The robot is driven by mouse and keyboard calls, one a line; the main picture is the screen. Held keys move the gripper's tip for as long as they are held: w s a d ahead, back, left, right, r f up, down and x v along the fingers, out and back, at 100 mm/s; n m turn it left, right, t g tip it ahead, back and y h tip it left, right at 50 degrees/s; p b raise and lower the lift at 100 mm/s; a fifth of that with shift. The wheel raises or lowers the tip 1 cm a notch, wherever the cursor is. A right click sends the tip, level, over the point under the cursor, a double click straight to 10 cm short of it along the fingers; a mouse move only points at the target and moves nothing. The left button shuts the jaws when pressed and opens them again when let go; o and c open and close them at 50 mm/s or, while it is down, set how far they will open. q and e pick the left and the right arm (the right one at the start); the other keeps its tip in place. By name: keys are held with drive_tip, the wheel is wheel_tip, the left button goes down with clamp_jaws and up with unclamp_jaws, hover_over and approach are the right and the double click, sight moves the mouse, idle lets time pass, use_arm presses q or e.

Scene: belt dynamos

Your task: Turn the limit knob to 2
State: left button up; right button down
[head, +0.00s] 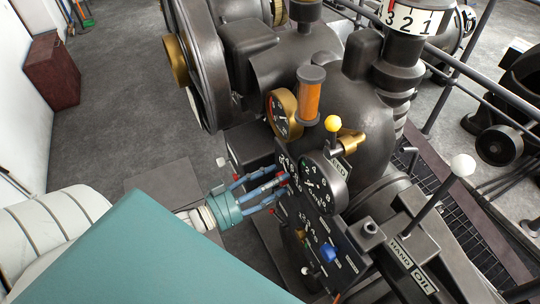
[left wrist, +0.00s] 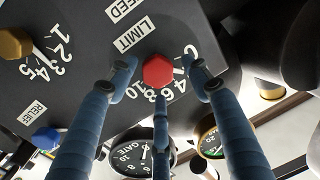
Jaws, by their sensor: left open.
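Whether any finger touches the knob is unclear. My right gripper is not in view.
A brass knob (left wrist: 14,43) and a blue knob (left wrist: 46,138) share the panel. A gate gauge (left wrist: 145,155) sits close to my fingers. In the head view, a yellow-ball lever (head: 333,123) and a white-ball lever (head: 462,166) stick up nearby.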

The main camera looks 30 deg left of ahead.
use_arm(q)
drive_tip(key=v, duration=1.1)
drive_tip(key=shift+s+r, duration=0.2)
drive_tip(key=shift+r, duration=0.15)
drive_tip(key=shift+a, duration=0.15)
